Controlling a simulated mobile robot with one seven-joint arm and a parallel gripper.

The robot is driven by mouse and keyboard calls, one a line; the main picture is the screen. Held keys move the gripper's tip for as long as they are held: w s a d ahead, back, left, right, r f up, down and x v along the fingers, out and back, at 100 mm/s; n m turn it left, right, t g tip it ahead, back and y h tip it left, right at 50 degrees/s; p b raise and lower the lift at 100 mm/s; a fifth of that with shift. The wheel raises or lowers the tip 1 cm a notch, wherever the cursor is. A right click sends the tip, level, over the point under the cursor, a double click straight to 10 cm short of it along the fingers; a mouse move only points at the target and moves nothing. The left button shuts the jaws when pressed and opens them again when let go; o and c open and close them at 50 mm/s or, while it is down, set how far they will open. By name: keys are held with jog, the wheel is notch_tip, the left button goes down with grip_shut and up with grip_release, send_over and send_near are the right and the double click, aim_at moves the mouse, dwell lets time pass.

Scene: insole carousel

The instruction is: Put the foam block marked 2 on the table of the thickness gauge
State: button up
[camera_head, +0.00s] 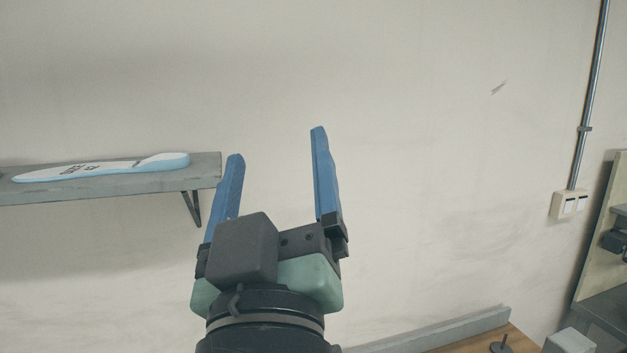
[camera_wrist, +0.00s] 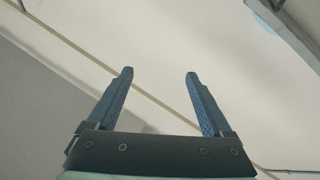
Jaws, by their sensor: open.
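My gripper (camera_head: 276,143) points upward in front of the wall in the head view. Its two blue fingers are wide apart with nothing between them. The wrist view also shows my gripper (camera_wrist: 160,73) open and empty, with pale wall and ceiling beyond it. I cannot make out the foam block marked 2 in either view. I cannot identify the thickness gauge or its table in either view.
A grey wall shelf (camera_head: 140,184) at the left holds a pale blue-white insole (camera_head: 105,168). At the lower right is a wooden worktop (camera_head: 480,343) with a dark round object (camera_head: 499,346) and a grey block (camera_head: 569,342). A socket box (camera_head: 568,204) and conduit (camera_head: 590,95) are on the wall.

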jog(key=s+d+r+m+t+h, duration=0.1)
jog(key=s+d+r+m+t, duration=0.2)
jog(key=s+r, duration=0.4)
jog(key=shift+r+m+t+h, duration=0.3)
jog(key=shift+r+m+t, duration=0.2)
jog(key=shift+r+m, duration=0.45)
jog(key=shift+d, duration=0.1)
